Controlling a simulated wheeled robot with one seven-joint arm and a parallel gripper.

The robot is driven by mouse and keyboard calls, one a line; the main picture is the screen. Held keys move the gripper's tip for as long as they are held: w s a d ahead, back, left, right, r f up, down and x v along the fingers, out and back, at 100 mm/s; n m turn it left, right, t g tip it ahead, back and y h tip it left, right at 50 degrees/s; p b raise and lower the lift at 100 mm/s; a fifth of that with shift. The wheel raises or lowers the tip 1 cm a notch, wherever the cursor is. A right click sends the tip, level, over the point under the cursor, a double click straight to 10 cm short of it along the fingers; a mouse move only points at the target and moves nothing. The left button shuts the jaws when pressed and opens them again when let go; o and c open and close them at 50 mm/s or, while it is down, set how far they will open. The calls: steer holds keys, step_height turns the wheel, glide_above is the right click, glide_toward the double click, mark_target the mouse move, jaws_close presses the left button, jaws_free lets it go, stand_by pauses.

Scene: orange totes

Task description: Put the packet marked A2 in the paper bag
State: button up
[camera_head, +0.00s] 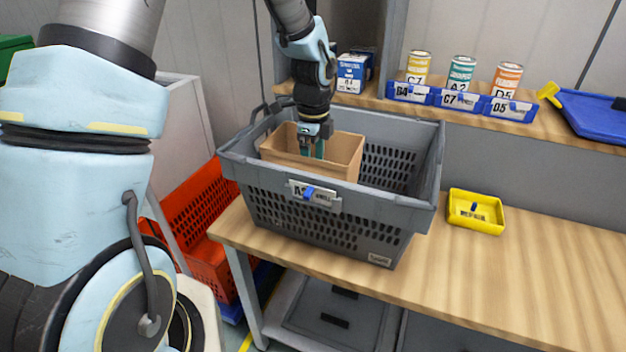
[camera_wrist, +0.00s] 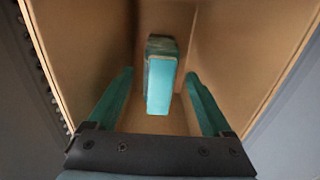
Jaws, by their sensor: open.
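The brown paper bag (camera_head: 340,157) stands open inside a grey basket on the wooden bench. My gripper (camera_head: 312,150) points down into the bag's mouth. In the wrist view my gripper (camera_wrist: 160,100) is open, its two teal fingers apart inside the bag (camera_wrist: 255,50). A teal packet (camera_wrist: 160,82) is in the bag, beyond and between the fingertips, with a gap on each side. No marking can be read on the packet from here. It is hidden in the head view by the bag's walls.
The grey basket (camera_head: 400,213) surrounds the bag. A yellow tray (camera_head: 476,212) sits to its right on the bench (camera_head: 540,260). Blue bins (camera_head: 460,101) with cans, one marked A2 (camera_head: 461,75), stand on the back shelf. The bench's right side is clear. Red crates (camera_head: 205,235) are at lower left.

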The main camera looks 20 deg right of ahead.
step_height(320, 180, up, 7)
steer(key=shift+r, duration=0.15)
steer(key=shift+r, duration=0.1)
stand_by(0.4)
